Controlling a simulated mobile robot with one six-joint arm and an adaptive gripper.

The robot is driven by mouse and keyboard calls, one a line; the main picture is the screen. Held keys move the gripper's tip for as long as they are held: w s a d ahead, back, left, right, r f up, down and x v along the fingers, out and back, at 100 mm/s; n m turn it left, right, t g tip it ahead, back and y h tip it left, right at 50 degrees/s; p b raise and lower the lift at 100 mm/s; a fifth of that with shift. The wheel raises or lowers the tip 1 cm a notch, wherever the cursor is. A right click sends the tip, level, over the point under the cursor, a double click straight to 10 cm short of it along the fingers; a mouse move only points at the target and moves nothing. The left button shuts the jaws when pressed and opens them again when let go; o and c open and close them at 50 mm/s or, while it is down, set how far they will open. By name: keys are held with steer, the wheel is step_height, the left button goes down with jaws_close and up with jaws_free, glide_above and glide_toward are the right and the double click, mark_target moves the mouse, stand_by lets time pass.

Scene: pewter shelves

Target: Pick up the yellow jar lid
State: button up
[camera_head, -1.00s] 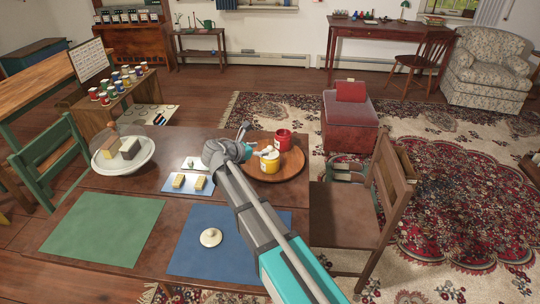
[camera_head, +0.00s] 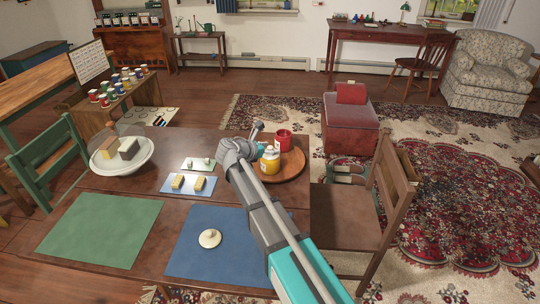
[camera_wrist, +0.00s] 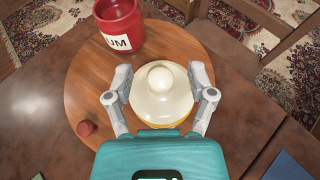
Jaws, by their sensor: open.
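A cream-coloured domed lid with a round knob (camera_wrist: 160,88) sits on the yellow jar, whose yellow edge shows below the lid in the wrist view. In the head view the yellow jar (camera_head: 270,162) stands on the round wooden tray (camera_head: 293,172). My gripper (camera_wrist: 160,70) is open, with one finger on each side of the lid. I cannot tell whether the fingers touch it. In the head view my gripper is at the jar's top left, mostly hidden by my wrist.
A red jar (camera_wrist: 119,25) with a white label stands close by on the tray. Another pale lid (camera_head: 209,238) lies on the blue mat (camera_head: 237,268). A wooden chair (camera_head: 383,190) stands right of the table.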

steer(key=shift+c, duration=0.2)
stand_by(0.3)
jaws_close()
